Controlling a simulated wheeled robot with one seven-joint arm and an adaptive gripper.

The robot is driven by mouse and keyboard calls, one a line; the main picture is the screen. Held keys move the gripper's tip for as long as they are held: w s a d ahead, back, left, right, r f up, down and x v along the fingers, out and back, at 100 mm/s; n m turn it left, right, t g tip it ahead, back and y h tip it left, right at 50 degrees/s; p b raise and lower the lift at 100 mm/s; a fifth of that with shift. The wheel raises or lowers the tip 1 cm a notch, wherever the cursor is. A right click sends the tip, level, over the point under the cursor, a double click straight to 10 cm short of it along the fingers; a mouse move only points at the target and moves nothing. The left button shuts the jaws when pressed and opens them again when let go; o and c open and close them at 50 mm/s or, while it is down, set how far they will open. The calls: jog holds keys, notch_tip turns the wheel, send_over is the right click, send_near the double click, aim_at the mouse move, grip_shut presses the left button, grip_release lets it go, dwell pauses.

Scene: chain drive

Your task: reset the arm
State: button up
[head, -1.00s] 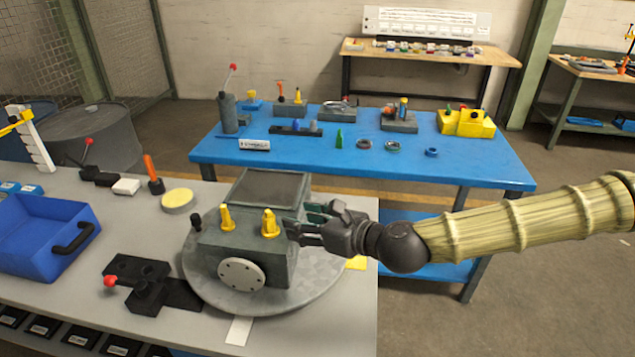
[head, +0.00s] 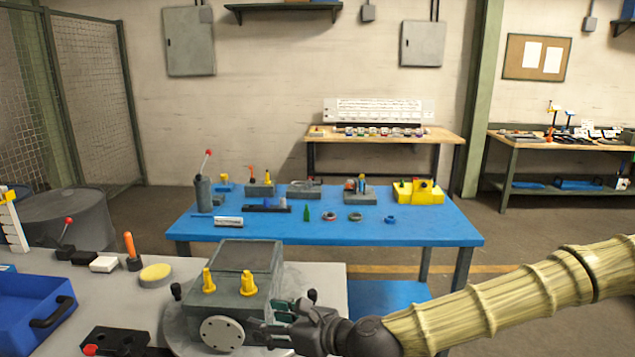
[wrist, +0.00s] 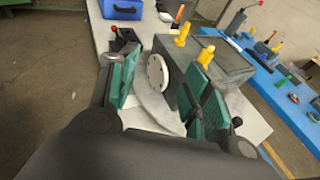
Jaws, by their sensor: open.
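My gripper (head: 268,332) is at the front right of the grey gearbox-like block (head: 245,262) in the head view, at the end of my arm. In the wrist view my gripper (wrist: 158,95) is open, its two green-padded fingers apart with nothing held between them. The grey block (wrist: 215,70) lies just beyond the right finger, with a round pale flange (wrist: 157,72) and two yellow knobs on it. I cannot tell whether the finger touches the block. The block sits on a round grey plate (head: 178,322), partly hidden.
A blue bin (head: 28,310) and a black fixture with a red knob (head: 115,341) stand left on the grey bench. A blue table (head: 330,229) with several parts stands behind. Open floor (head: 560,240) lies to the right.

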jog(key=s+d+f+n+g+h, duration=0.2)
jog(key=s+f+n, duration=0.25)
jog(key=f, duration=0.55)
jog(key=s+d+f+n+g+h, duration=0.1)
jog(key=s+d+f+n, duration=0.15)
jog(key=s+f, duration=0.55)
jog(key=s+d+f+n+g+h, duration=0.15)
jog(key=s+f+n, duration=0.25)
jog(key=f, duration=0.8)
jog(key=s+d+f+n+g+h, duration=0.1)
jog(key=s+d+f+n, duration=0.3)
jog(key=d, duration=0.4)
jog(key=s+d+f+n+g+h, duration=0.1)
jog(key=s+d+f+n+h, duration=0.3)
jog(key=d, duration=0.5)
jog(key=s+d+f+n+g+h, duration=0.1)
jog(key=s+d+f+n+h, duration=0.1)
jog(key=s+d+f+n, duration=0.3)
jog(key=s+d, duration=0.1)
jog(key=d, duration=0.2)
jog(key=shift+d+h, duration=0.35)
jog(key=shift+d, duration=0.05)
jog(key=shift+s+g, duration=0.1)
jog(key=shift+g, duration=0.15)
